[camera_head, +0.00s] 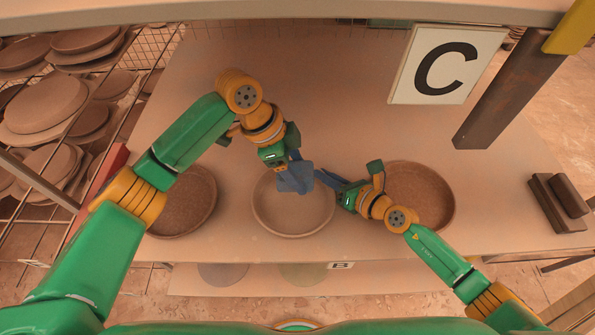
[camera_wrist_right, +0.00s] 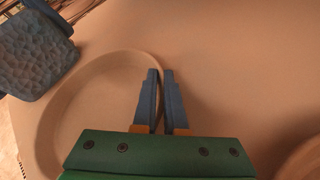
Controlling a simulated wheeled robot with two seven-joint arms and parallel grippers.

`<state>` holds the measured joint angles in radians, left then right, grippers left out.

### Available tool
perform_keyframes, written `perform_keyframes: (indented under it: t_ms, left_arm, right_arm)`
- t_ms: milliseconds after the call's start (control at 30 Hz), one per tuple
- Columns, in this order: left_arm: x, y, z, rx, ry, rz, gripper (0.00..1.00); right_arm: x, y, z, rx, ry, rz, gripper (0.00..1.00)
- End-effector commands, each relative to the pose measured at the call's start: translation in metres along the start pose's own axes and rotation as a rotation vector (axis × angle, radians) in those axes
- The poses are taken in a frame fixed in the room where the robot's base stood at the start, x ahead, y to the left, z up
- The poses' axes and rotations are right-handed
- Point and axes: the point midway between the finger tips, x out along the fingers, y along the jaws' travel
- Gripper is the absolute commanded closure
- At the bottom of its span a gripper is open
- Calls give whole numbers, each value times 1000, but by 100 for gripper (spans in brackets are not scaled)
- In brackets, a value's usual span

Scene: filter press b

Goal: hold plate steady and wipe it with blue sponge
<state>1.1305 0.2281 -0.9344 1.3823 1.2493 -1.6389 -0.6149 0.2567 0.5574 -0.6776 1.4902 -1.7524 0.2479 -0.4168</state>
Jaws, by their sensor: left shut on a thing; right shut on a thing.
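A round light-beige plate (camera_head: 292,222) lies on the table in the middle of the head view, and its rim curves through the right wrist view (camera_wrist_right: 62,112). My left gripper (camera_head: 294,163) is shut on the blue sponge (camera_head: 296,180) over the plate's far part. The sponge also shows at upper left in the right wrist view (camera_wrist_right: 35,48); I cannot tell whether it touches the plate. My right gripper (camera_head: 328,179) is shut on the plate's right rim, its fingers (camera_wrist_right: 161,92) close together across the edge. The fingers hide that bit of rim.
A brown dish (camera_head: 187,205) stands left of the plate and another brown dish (camera_head: 428,195) right of it, under my right arm. A sign "C" (camera_head: 448,64) and a dark post (camera_head: 505,98) stand at back right. Brown blocks (camera_head: 558,200) lie at the right edge. The table's back is clear.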

Motion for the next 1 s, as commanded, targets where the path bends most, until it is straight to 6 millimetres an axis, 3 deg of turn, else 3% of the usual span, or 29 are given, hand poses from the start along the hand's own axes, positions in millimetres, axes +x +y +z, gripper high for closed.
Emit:
perform_keyframes:
  t_ms: [300,333,400,467,1000]
  left_arm:
    - [0,0,0,0,0,0,84]
    - [0,0,0,0,0,0,84]
    - [0,0,0,0,0,0,84]
    - [0,0,0,0,0,0,84]
    - [0,0,0,0,0,0,84]
  right_arm:
    - [0,0,-1,0,2,0,100]
    - [0,0,-1,0,2,0,85]
    - [0,0,-1,0,2,0,66]
    - [0,0,-1,0,1,0,56]
    - [-4,-1,-1,0,2,-2,56]
